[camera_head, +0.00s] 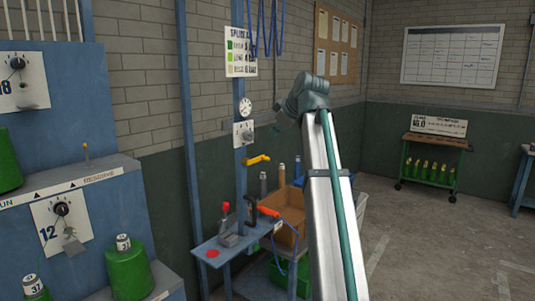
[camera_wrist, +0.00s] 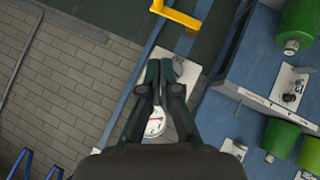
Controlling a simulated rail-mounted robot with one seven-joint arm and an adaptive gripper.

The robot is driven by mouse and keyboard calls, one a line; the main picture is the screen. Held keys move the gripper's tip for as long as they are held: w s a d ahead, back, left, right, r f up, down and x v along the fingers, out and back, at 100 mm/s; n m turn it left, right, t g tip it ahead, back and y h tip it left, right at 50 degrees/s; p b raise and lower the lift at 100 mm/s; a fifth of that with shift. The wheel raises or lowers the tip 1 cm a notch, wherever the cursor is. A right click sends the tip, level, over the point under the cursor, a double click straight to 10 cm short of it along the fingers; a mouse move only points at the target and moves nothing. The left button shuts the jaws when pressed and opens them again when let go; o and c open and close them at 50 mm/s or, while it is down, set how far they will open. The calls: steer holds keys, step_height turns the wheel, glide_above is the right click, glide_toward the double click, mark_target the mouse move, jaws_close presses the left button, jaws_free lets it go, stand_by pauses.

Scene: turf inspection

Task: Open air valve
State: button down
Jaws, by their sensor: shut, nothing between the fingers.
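A yellow valve lever (camera_head: 257,159) sits on the blue upright post, below a small white plate (camera_head: 243,133) and a round pressure gauge (camera_head: 245,107). In the wrist view the yellow lever (camera_wrist: 178,16) is at the top, beyond my fingertips and apart from them. My gripper (camera_wrist: 160,66) is shut and empty, with its fingers over the white plate (camera_wrist: 186,72) and partly in front of the gauge (camera_wrist: 155,121). In the head view my gripper (camera_head: 281,120) is small and dark, right of the plate and above the lever. I cannot tell whether it touches the plate.
Blue hoses (camera_head: 265,30) hang above. Blue machines with green cylinders (camera_head: 128,273) are at left. Floor at right is mostly clear.

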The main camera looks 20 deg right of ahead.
steer(key=p, duration=0.3)
glide_toward(262, 157)
steer(key=w+a, duration=0.2)
steer(key=w, duration=0.2)
steer(key=shift+w+d+f+p, duration=0.1)
steer(key=shift+d+f+p, duration=0.35)
steer(key=shift+f, duration=0.45)
steer(key=shift+w+d+f+p, duration=0.15)
steer(key=shift+d+f+p, duration=0.2)
steer(key=shift+d+f, duration=0.45)
steer(key=shift+a+f, duration=0.15)
steer(key=shift+a, duration=0.05)
steer(key=shift+a, duration=0.15)
